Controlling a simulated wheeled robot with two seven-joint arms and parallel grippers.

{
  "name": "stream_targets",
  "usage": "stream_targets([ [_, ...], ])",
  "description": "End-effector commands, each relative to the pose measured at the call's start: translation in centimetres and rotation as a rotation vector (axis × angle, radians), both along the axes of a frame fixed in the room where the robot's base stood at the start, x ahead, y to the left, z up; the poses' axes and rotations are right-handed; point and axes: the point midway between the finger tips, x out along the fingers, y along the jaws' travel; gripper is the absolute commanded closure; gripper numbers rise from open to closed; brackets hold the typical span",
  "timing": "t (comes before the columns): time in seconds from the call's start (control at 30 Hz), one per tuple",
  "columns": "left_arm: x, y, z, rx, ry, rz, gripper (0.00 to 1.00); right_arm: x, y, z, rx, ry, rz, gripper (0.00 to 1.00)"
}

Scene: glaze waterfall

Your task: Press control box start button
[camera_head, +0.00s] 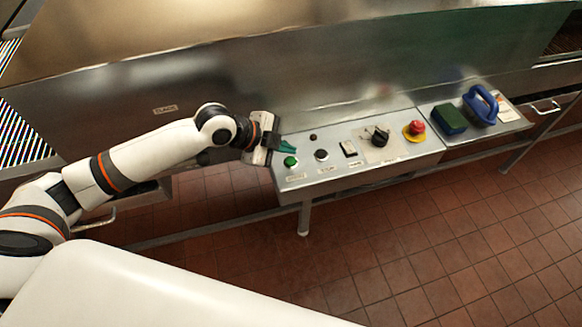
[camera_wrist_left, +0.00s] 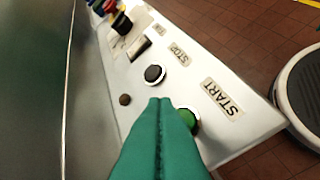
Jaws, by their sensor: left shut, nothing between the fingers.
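The control box (camera_head: 350,170) is a grey metal panel in front of the steel machine. Its green start button (camera_head: 290,161) is at the left end, and in the left wrist view the button (camera_wrist_left: 188,120) shows beside the START label (camera_wrist_left: 222,97), partly hidden by my fingers. My left gripper (camera_head: 292,146) has green fingers, shut and empty, and it is just behind the green button in the head view. In the left wrist view the fingertips (camera_wrist_left: 160,103) are close beside the button; I cannot tell whether they touch it. My right gripper is not in view.
The dark stop button (camera_head: 321,155) is right of the green one. Farther right are a switch (camera_head: 348,148), a black knob (camera_head: 380,137) and a red emergency button (camera_head: 417,127). A green block (camera_head: 450,119) and a blue handled thing (camera_head: 481,105) lie on the side shelf.

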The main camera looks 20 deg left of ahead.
Motion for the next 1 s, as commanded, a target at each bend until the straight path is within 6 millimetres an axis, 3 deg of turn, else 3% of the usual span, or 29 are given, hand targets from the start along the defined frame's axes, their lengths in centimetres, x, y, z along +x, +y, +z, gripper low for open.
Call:
stream_targets([
  [0.2, 0.02, 0.0, -1.69, 0.0, -0.001, 0.001, 1.0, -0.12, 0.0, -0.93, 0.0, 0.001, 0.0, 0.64],
  [1.0, 0.01, -0.01, -1.68, 0.0, 0.0, 0.0, 1.0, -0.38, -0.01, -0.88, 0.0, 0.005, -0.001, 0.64],
])
